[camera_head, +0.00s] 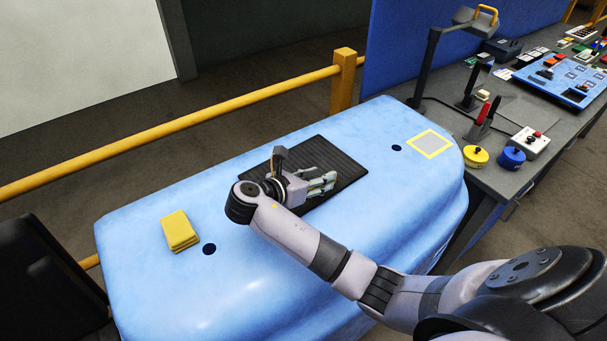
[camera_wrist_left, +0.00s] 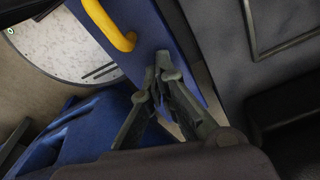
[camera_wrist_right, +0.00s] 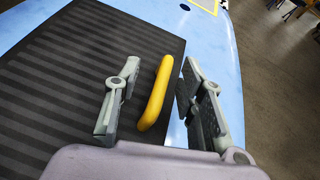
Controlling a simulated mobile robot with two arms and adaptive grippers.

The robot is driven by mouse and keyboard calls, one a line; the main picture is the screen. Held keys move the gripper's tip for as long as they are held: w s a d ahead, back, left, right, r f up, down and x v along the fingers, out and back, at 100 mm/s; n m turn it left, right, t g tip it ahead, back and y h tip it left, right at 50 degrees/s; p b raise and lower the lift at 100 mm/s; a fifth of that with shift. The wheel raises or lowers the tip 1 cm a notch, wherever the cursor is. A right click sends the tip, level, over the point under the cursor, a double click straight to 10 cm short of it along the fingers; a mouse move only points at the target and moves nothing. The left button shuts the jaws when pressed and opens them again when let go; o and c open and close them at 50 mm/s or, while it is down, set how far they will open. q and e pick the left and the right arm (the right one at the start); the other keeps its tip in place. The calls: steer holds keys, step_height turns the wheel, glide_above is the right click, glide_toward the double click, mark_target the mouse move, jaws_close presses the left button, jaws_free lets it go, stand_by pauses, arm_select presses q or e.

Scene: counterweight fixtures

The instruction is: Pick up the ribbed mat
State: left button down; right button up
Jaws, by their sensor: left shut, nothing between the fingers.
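The ribbed mat (camera_head: 338,160) is dark and rectangular and lies flat on the blue rounded surface. In the right wrist view the mat (camera_wrist_right: 60,70) fills the left side, and a yellow handle (camera_wrist_right: 155,95) shows near its right edge. My right gripper (camera_head: 326,181) is over the mat's near side and hides part of it. In the right wrist view my right gripper (camera_wrist_right: 160,68) is open, one finger on each side of the yellow handle, with gaps visible. My left gripper (camera_wrist_left: 162,65) is shut and empty, away from the mat; it is outside the head view.
The blue surface (camera_head: 390,200) carries a yellow block (camera_head: 179,230) at left and a yellow-framed grey square (camera_head: 429,144) at right. A grey bench (camera_head: 470,125) with a lamp, yellow pot (camera_head: 475,156) and blue pot (camera_head: 511,158) stands at right. A yellow rail (camera_head: 180,124) runs behind.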

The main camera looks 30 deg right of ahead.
steer(key=x, duration=0.5)
steer(key=shift+s+d, duration=0.35)
steer(key=shift+a, duration=0.1)
jaws_close()
stand_by(0.4)
